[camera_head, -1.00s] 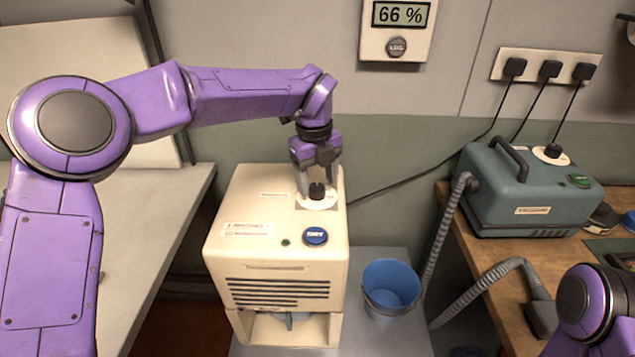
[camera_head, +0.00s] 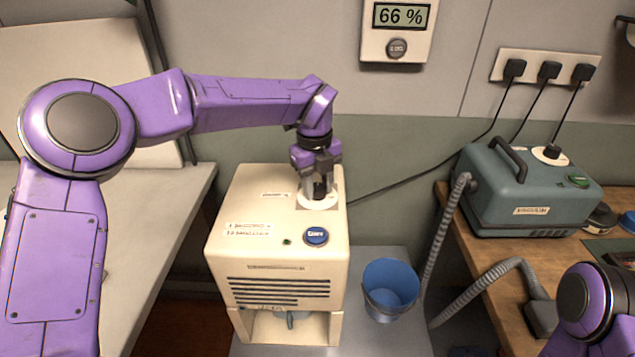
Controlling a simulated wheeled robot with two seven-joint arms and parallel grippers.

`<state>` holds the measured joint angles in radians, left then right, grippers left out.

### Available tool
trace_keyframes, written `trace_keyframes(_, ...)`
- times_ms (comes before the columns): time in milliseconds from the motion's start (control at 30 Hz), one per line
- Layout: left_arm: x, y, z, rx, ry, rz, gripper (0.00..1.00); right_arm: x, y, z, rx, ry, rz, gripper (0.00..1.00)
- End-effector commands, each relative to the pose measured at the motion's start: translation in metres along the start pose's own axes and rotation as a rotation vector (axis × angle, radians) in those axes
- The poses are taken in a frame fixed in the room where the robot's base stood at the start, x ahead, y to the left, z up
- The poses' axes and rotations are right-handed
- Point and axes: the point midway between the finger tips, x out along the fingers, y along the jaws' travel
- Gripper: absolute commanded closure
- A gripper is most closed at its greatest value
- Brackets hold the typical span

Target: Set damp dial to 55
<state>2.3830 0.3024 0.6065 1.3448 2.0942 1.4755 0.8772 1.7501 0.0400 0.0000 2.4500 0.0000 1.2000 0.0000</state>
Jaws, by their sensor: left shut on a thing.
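The damp dial is a black knob (camera_head: 319,189) on a round white plate (camera_head: 318,203) on top of the cream box (camera_head: 258,208). My left gripper (camera_head: 319,192) points down from above and is shut on the knob. The fingers partly hide the knob, and the scale marks are too small to read. A wall display (camera_head: 400,16) reads 66 %. My right arm (camera_head: 590,305) shows at the lower right edge, but its gripper is outside the view.
A blue bucket (camera_head: 390,288) stands right of the box. A teal machine (camera_head: 525,190) with its own knob sits on the wooden bench at right.

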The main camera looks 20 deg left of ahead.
Motion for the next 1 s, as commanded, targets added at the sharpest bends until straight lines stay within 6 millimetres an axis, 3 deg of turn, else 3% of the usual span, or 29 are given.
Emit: trace_keyframes(1000, -0.006, 0.001, 0.003, 0.898, 0.046, -0.003, 0.92, -0.08, 0.007, -0.033, 0.0, 0.0, 0.0, 0.57)
